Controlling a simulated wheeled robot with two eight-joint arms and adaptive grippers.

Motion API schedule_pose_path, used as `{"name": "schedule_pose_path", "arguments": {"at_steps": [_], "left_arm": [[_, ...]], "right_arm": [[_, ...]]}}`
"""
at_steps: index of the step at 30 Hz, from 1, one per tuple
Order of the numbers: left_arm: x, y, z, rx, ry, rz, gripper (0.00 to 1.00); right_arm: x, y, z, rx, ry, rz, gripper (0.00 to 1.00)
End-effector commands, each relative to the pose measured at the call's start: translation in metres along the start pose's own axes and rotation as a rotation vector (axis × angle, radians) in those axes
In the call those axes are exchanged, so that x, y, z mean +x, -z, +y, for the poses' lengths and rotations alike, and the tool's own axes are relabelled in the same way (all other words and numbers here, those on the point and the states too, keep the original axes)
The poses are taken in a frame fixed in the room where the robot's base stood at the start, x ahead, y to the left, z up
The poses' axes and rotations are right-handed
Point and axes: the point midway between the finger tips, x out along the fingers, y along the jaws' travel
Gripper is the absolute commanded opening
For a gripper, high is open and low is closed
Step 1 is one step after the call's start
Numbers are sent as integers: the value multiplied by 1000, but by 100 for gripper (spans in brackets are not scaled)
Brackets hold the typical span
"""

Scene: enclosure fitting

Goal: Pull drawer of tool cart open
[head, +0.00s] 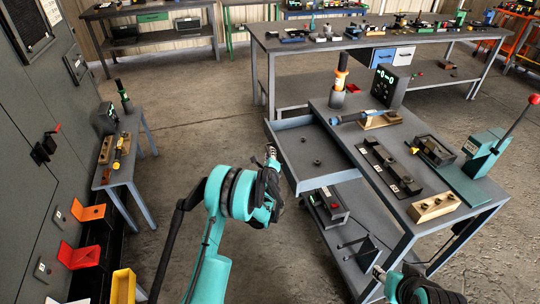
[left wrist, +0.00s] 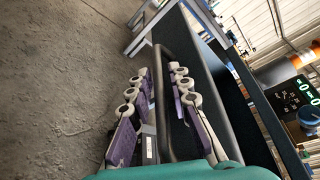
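The tool cart (head: 395,195) stands at the right in the head view. Its grey drawer (head: 298,124) juts out toward the left, open, with small dark parts inside. My left gripper (head: 271,158) is at the drawer's front. In the left wrist view its two fingers (left wrist: 160,92) stand apart on either side of the dark handle bar (left wrist: 165,60), with small gaps showing; it looks open around the bar. The handle is hidden by the gripper in the head view. My right gripper (head: 379,273) is low beside the cart's front, partly hidden; its opening cannot be made out.
A small side table (head: 125,160) stands at left. A long workbench (head: 300,45) is behind. Floor left of the drawer is clear.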

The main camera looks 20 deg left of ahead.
Motion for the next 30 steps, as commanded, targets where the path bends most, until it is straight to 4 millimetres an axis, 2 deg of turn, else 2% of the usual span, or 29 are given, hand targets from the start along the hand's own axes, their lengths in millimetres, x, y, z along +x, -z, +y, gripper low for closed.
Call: {"name": "schedule_pose_path", "arguments": {"at_steps": [5, 15, 19, 24, 30], "left_arm": [[-11, 0, 0, 0, 0, 0, 19], [-82, 1, 0, 1, 1, 2, 19], [-104, 0, 0, 0, 0, 1, 19], [-118, 0, 0, 1, 0, 0, 19], [-120, 0, 0, 0, 0, 0, 19]], "right_arm": [[0, 0, 0, 0, 0, 0, 40], [0, 0, 0, 0, 0, 0, 40], [0, 0, 0, 0, 0, 0, 40], [0, 0, 0, 0, 0, 0, 40], [0, 0, 0, 0, 0, 0, 40]]}}
